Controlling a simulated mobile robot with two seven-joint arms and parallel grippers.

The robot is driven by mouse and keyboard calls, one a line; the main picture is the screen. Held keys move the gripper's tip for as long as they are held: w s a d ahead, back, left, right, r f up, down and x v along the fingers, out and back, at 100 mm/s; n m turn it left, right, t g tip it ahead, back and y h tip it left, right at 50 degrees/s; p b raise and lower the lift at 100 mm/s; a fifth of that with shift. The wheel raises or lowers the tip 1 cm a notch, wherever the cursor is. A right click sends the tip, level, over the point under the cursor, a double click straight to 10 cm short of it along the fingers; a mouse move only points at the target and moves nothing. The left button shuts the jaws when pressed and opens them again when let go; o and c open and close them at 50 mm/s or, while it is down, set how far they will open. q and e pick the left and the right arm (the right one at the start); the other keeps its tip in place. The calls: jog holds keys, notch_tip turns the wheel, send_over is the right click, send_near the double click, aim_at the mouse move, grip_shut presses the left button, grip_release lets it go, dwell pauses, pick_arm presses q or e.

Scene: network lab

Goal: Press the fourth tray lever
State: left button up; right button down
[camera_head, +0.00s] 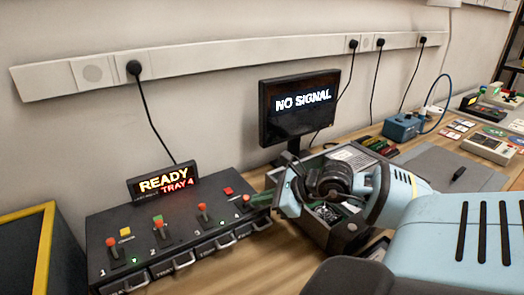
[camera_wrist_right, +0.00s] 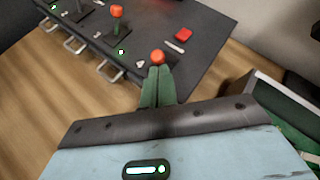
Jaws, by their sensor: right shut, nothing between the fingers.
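The black tray console (camera_head: 105,222) stands on the table at the left of the head view, with numbered levers 1 to 4 along its top. The fourth tray lever (camera_head: 246,199) has an orange-red knob and is at the right end. Its knob also shows in the right wrist view (camera_wrist_right: 158,57), just beyond my fingertips; its shaft is hidden by them. My right gripper (camera_head: 256,201) is shut and empty, its green fingers (camera_wrist_right: 158,75) pointing at this lever. I cannot tell whether they touch it. My left gripper is not in view.
A sign (camera_head: 163,182) behind the console reads READY TRAY 4. A monitor (camera_head: 298,105) shows NO SIGNAL. An open dark box (camera_head: 350,238) with parts stands right of the console, beneath my right arm. The third lever (camera_wrist_right: 117,12) is close by on the left.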

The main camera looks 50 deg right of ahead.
jog(key=shift+w+r, duration=0.1)
jog(key=shift+r, duration=0.1)
jog(key=shift+w+d+r+g, duration=0.1)
jog(key=shift+g, duration=0.4)
